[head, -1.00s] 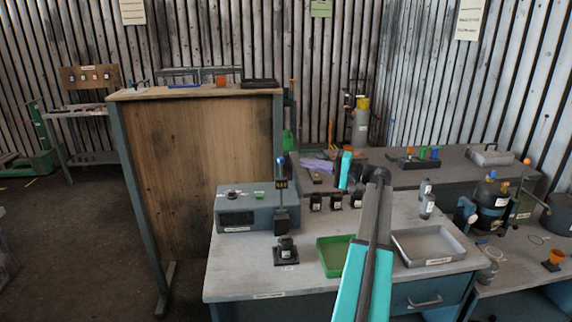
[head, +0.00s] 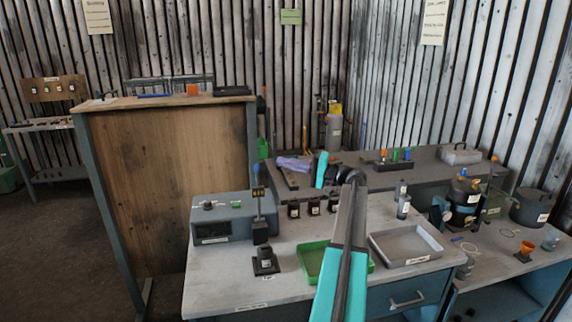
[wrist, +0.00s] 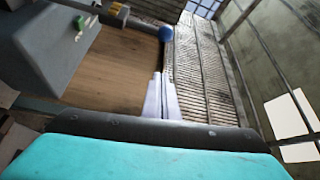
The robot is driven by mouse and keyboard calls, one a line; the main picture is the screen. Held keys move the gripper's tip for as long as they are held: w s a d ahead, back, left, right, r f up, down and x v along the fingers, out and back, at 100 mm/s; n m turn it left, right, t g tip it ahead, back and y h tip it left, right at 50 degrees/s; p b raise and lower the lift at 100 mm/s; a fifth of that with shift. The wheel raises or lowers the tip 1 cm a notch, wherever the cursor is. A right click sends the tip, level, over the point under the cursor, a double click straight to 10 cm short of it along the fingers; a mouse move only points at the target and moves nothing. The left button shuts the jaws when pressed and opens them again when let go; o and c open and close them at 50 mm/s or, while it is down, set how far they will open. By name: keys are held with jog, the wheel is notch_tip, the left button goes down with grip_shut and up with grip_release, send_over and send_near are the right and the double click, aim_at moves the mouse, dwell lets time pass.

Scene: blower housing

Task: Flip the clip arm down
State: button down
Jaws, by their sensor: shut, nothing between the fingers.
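What appears to be the clip arm is an upright dark post (head: 258,208) with yellow-orange bands and a blue ball at its top. It stands at the right front of a grey box (head: 222,220) on the bench. In the wrist view this arm (wrist: 125,18) lies across the upper left, its blue ball (wrist: 165,33) pointing right, with the box (wrist: 60,50) beside it. My gripper (wrist: 161,78) shows in the wrist view with pale fingers together and empty, apart from the ball. In the head view its fingers cannot be made out beyond my turquoise wrist.
A black labelled block (head: 265,262) stands in front of the post. Several small black containers (head: 313,207) stand behind. A green tray (head: 311,262) and a grey tray (head: 405,244) lie at the bench front. A tall wooden panel (head: 170,180) rises behind the box.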

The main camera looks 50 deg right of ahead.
jog(key=w+a+p, duration=0.4)
jog(key=a+p, duration=0.1)
jog(key=shift+w+a, duration=0.35)
jog(key=shift+w, duration=0.05)
dwell(0.3)
